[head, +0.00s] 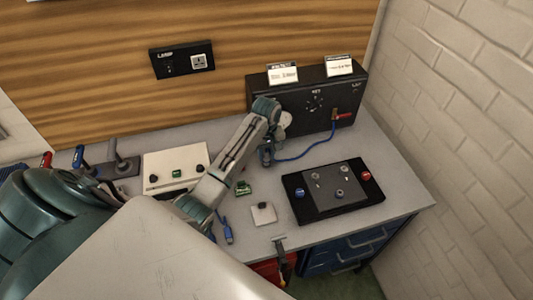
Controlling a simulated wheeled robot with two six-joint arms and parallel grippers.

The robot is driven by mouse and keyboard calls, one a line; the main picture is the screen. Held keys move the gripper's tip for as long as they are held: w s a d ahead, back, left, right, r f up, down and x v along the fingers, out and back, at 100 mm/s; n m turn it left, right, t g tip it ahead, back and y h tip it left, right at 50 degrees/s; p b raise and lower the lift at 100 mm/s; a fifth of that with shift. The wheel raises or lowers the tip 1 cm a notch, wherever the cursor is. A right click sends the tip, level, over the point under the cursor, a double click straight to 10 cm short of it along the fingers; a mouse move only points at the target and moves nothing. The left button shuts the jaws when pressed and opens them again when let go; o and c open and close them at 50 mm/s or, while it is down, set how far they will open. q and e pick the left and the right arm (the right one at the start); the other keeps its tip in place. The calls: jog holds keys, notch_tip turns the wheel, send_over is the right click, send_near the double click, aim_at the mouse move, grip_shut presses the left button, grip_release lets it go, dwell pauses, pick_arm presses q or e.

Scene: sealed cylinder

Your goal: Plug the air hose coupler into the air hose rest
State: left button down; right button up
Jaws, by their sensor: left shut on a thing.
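My left arm reaches over the bench to the front of a black panel box. My left gripper (267,151) points down there, small and partly hidden by its own wrist. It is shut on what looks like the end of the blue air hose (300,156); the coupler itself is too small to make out. The hose runs right from the gripper and curves up to a red fitting (343,116) on the box's lower right front. I cannot tell for certain which part is the air hose rest. My right gripper is out of view.
The black panel box (318,98) stands against the wooden back wall. A black tray with a grey plate (340,187) lies right. A white box (174,168), a small green part (243,188), a white square piece (264,213) and a blue connector (227,232) lie near my arm.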

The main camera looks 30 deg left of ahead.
pick_arm(q)
jog(key=shift+f, duration=0.25)
dwell(0.3)
jog(key=c, duration=1.1)
grip_release()
jog(key=shift+o, duration=0.2)
